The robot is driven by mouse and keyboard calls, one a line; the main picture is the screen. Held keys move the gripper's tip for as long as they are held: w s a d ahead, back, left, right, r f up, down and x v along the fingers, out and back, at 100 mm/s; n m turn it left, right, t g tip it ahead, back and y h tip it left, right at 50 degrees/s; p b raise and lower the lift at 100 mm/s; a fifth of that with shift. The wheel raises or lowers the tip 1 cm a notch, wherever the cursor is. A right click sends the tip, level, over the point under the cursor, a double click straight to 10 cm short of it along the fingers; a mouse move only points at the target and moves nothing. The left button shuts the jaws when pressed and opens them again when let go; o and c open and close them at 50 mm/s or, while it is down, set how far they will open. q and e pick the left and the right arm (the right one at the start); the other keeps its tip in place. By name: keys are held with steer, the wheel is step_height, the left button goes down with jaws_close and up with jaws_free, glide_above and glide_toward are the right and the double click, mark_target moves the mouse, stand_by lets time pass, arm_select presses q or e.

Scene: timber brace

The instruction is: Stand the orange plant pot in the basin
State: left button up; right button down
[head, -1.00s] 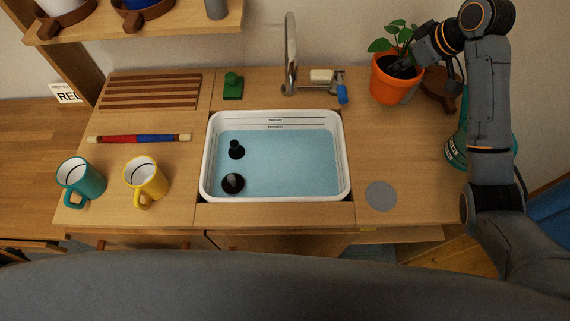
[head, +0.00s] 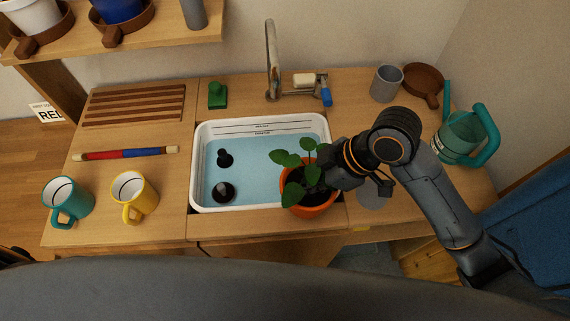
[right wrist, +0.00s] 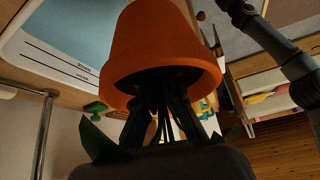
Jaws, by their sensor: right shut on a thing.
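The orange plant pot (head: 312,211) with a leafy green plant is in my right gripper (head: 324,184), which is shut on its rim. In the head view the pot covers the front right corner of the white basin (head: 198,190). It looks held up above the rim, clear of the water. In the right wrist view the pot (right wrist: 158,45) fills the upper middle, with the fingers at its rim and the basin (right wrist: 62,48) beside it at upper left. The basin holds blue water and two black objects. My left gripper is out of view.
A tap (head: 271,60) and a sponge holder stand behind the basin. Teal (head: 68,202) and yellow (head: 134,196) mugs stand left. A grey disc (head: 369,196) lies partly behind my arm.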

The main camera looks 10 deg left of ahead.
steer(key=w+f, duration=0.7)
steer(key=w, duration=0.1)
steer(key=w+f+p, duration=0.1)
steer(key=w+f, duration=0.3)
steer(key=shift+w+a+f, duration=0.15)
steer(key=shift+w+f, duration=0.2)
steer(key=shift+w, duration=0.05)
steer(key=shift+f, duration=0.45)
steer(key=c, duration=1.5)
jaws_free()
steer(key=shift+o, duration=0.2)
